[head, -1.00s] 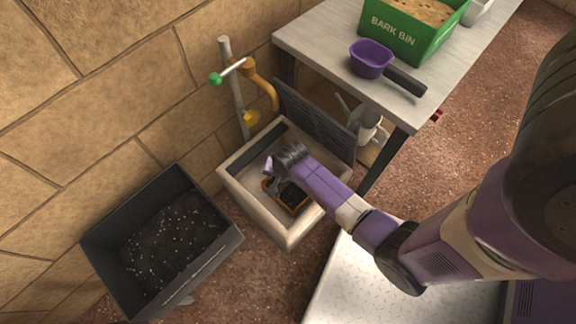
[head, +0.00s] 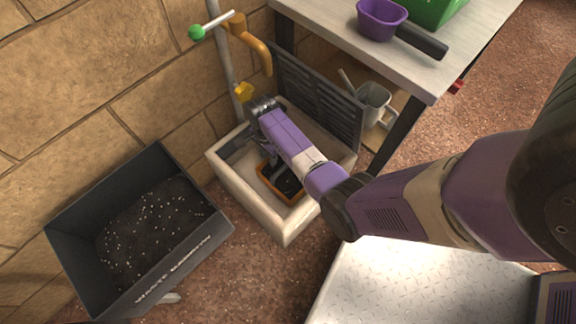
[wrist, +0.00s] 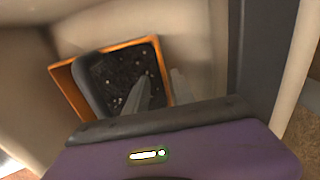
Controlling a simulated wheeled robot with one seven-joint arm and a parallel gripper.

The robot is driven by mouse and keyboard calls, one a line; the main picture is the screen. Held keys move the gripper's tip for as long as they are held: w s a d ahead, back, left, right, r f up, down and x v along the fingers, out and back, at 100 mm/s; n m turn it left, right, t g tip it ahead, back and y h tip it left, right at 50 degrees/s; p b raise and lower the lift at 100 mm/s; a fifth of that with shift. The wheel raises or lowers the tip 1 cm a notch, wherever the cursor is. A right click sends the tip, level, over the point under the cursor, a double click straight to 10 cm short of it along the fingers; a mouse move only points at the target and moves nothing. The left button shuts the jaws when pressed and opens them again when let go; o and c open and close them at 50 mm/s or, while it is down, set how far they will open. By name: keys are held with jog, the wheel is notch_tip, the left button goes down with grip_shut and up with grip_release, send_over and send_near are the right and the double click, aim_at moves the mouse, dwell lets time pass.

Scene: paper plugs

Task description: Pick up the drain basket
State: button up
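The drain basket (head: 267,182) has an orange rim and holds dark soil with pale specks. It sits inside the pale sink (head: 286,229), and my arm hides part of it in the head view. The wrist view shows the basket (wrist: 134,41) close up, with a dark grey curved bar, possibly its handle, at its left side. My gripper (wrist: 163,86) has two grey fingers apart, one in front of the soil and one near the basket's right edge.
A dark grating (head: 318,98) stands upright along the sink's back right. A pipe with an orange tap (head: 256,45) rises behind the sink. A dark waste bin (head: 67,222) stands at left. A table (head: 420,75) with a purple scoop (head: 380,19) is at upper right.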

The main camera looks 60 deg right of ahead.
aim_at(280, 179)
jog(key=f+b, duration=0.2)
jog(key=f, duration=0.1)
jog(key=f+b, duration=0.1)
jog(key=f, duration=0.1)
jog(key=shift+w+d+b, duration=0.15)
jog(key=shift+w+b, duration=0.15)
jog(key=shift+r, duration=0.1)
grip_shut()
